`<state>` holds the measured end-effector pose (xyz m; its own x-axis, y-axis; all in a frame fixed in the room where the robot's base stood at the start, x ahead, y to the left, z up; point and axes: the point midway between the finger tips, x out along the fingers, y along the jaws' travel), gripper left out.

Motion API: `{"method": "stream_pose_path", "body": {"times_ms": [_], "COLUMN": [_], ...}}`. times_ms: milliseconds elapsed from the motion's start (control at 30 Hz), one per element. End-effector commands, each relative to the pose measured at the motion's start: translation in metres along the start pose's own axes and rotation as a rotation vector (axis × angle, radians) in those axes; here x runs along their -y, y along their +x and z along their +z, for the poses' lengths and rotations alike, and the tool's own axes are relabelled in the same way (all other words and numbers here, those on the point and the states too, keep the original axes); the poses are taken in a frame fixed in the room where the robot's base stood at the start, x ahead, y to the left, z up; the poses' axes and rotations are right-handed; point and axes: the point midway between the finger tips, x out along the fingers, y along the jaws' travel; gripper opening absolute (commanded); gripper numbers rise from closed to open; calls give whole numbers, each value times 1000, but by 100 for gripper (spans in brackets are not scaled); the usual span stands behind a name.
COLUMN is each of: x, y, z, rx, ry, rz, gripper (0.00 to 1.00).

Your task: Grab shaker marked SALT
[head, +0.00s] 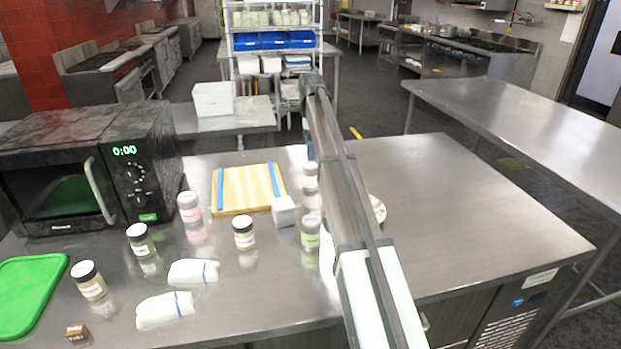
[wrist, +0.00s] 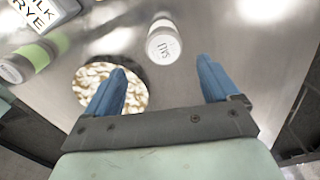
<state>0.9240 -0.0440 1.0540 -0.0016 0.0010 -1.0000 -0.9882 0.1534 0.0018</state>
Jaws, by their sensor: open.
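The shaker marked SALT (wrist: 165,42) shows in the wrist view at top centre. It has a pale round top, and its lettering appears upside down. My gripper (wrist: 161,68) is open and empty, its two blue fingers apart. The shaker is a little beyond the fingertips, roughly in line with the gap between them, and no finger touches it. In the head view a pale shaker (head: 310,178) stands beside my arm, partly hidden; its label is too small to read, so I cannot tell if it is the same one.
A bowl of pale pieces (wrist: 136,93) lies below the left finger in the wrist view. A green-labelled shaker (head: 310,232), a white box (head: 284,212) and a wooden board (head: 240,190) are close by. Other shakers and a microwave (head: 60,185) stand left. The right countertop is clear.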

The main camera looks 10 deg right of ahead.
Motion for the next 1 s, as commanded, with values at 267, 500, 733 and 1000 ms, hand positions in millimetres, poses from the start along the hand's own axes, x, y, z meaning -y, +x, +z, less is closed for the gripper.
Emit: {"method": "stream_pose_path", "body": {"times_ms": [267, 500, 733, 1000], "x": [0, 2, 6, 6], "y": [42, 53, 82, 97], "z": [0, 0, -1, -1], "rx": [-1, -1, -1, -1], "ry": [-1, -1, -2, -2], "rz": [-1, -1, 0, -2], "gripper": [88, 88, 88, 88]}}
